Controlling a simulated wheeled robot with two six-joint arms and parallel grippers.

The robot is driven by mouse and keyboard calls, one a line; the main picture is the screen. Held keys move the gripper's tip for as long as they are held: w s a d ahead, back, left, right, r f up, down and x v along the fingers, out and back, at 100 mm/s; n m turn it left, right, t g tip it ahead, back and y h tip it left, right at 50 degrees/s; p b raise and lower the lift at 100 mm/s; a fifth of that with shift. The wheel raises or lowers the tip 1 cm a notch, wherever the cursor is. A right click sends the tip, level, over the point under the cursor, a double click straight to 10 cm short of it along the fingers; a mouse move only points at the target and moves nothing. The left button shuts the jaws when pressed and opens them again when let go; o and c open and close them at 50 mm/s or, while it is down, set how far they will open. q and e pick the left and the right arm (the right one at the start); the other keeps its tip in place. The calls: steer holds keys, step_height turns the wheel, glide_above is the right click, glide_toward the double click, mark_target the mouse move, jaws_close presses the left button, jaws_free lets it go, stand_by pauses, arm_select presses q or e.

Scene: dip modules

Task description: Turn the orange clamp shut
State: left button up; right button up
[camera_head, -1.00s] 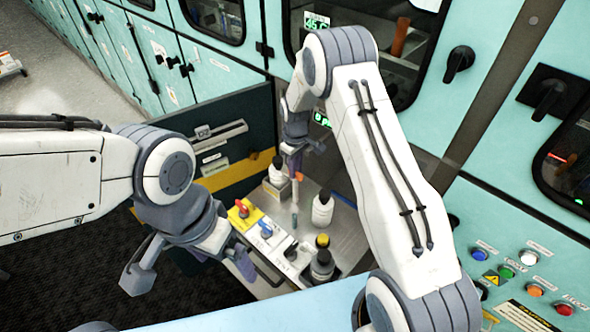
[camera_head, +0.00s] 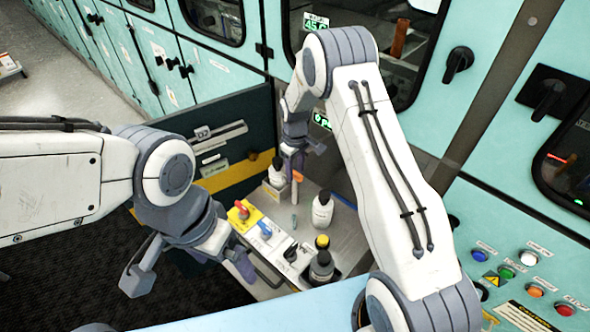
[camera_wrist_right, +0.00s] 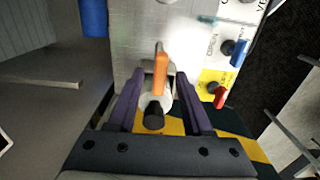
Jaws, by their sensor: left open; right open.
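The orange clamp (camera_wrist_right: 160,72) is a slim upright lever in the right wrist view, next to a white bottle with a black cap (camera_wrist_right: 153,115). It also shows small in the head view (camera_head: 297,176), below my right gripper (camera_head: 293,155). In the right wrist view my right gripper (camera_wrist_right: 165,90) is open, its two purple fingers either side of the bottle and the clamp's near end. I cannot tell if they touch. My left gripper (camera_head: 190,270) is open and hangs left of the bench, away from the clamp.
A red valve handle (camera_head: 241,208) and a blue one (camera_head: 265,229) sit on the panel. A dark open door (camera_head: 225,150) is behind.

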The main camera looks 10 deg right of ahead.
step_height(320, 180, up, 10)
steer(key=b, duration=0.2)
steer(key=shift+r, duration=0.2)
stand_by(0.3)
steer(key=s+a+r, duration=0.4)
steer(key=s+a, duration=0.1)
steer(key=s, duration=0.2)
steer(key=s+a+r, duration=0.5)
steer(key=s+a, duration=0.1)
steer(key=s, duration=0.1)
steer(key=s+r+y, duration=0.1)
steer(key=s, duration=2)
steer(key=shift+w+r, duration=0.1)
